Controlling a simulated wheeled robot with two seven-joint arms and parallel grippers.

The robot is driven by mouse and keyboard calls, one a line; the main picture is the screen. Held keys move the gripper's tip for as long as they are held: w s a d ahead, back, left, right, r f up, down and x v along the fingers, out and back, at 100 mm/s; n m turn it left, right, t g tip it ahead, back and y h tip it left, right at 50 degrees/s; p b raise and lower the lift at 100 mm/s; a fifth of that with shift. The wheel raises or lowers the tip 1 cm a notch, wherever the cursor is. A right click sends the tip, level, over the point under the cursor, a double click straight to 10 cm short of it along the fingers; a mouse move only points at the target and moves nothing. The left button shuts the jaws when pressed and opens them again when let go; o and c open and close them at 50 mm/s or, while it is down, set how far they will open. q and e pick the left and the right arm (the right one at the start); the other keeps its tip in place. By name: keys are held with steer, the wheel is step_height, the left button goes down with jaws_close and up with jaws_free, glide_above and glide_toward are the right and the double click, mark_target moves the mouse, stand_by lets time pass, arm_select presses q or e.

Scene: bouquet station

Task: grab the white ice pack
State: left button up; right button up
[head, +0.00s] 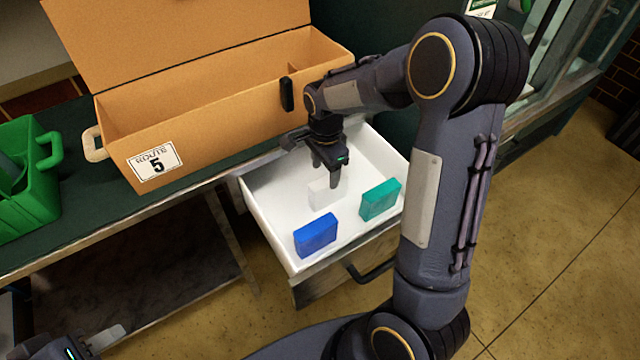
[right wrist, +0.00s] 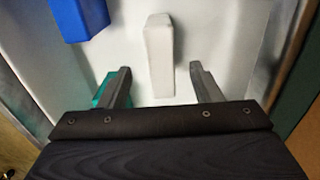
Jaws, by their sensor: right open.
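The white ice pack (head: 321,196) stands in the open white drawer (head: 262,205), behind the blue pack (head: 316,236) and left of the teal pack (head: 381,200). My right gripper (head: 326,172) points down into the drawer, open and empty, close over the white pack. In the right wrist view the white ice pack (right wrist: 159,55) lies centred in line with the gap between the open fingers (right wrist: 160,70), with clear space on both sides. Its height below the fingertips is hard to tell. My left gripper (head: 85,345) is partly cut off at the lower left, away from the drawer.
In the right wrist view, the blue pack (right wrist: 80,15) is at the upper left and the teal pack (right wrist: 103,92) is partly behind the left finger. An open orange box (head: 215,125) and a green container (head: 35,185) sit on the dark green counter (head: 80,235).

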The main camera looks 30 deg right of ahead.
mark_target(328, 180)
steer(key=f, duration=0.4)
steer(key=d+f+b, duration=0.1)
steer(key=f, duration=0.2)
steer(key=shift+w+f, duration=0.1)
steer(key=c, duration=1.3)
